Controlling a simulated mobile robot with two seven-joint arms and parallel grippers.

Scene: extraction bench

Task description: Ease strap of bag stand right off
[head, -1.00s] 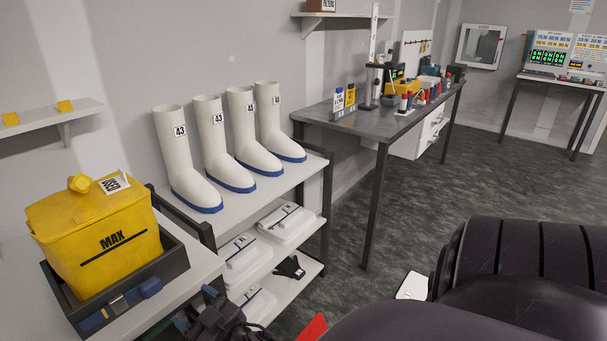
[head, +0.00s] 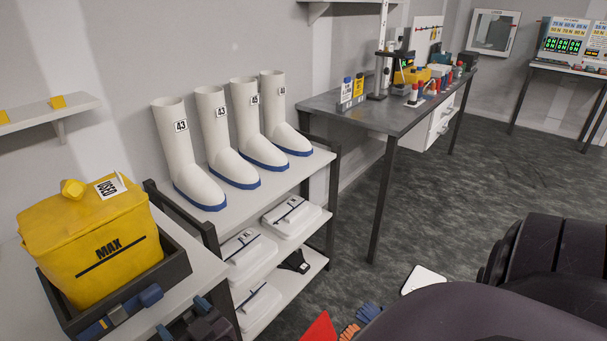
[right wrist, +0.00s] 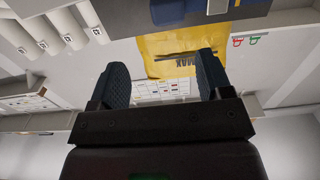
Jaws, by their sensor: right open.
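The yellow bag (head: 95,235) with "MAX" and a "USED" tag sits in a dark open-topped stand (head: 178,262) at the left of the head view. A strap with a blue end (head: 151,294) and a grey buckle (head: 117,314) runs along the stand's front. My right gripper (head: 184,317) is just right of and below the strap, apart from it. In the right wrist view the right gripper (right wrist: 163,78) is open and empty, facing the bag (right wrist: 160,47), which appears upside down beyond the fingers. The blue strap part (right wrist: 178,11) shows at the top there. My left gripper is not visible.
A rack (head: 240,203) with white blue-soled boots (head: 185,160) and white cases stands right of the bag. A grey bench (head: 390,112) with tools stands behind. A red object (head: 318,329) and orange-blue items show low in front. Floor between is open.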

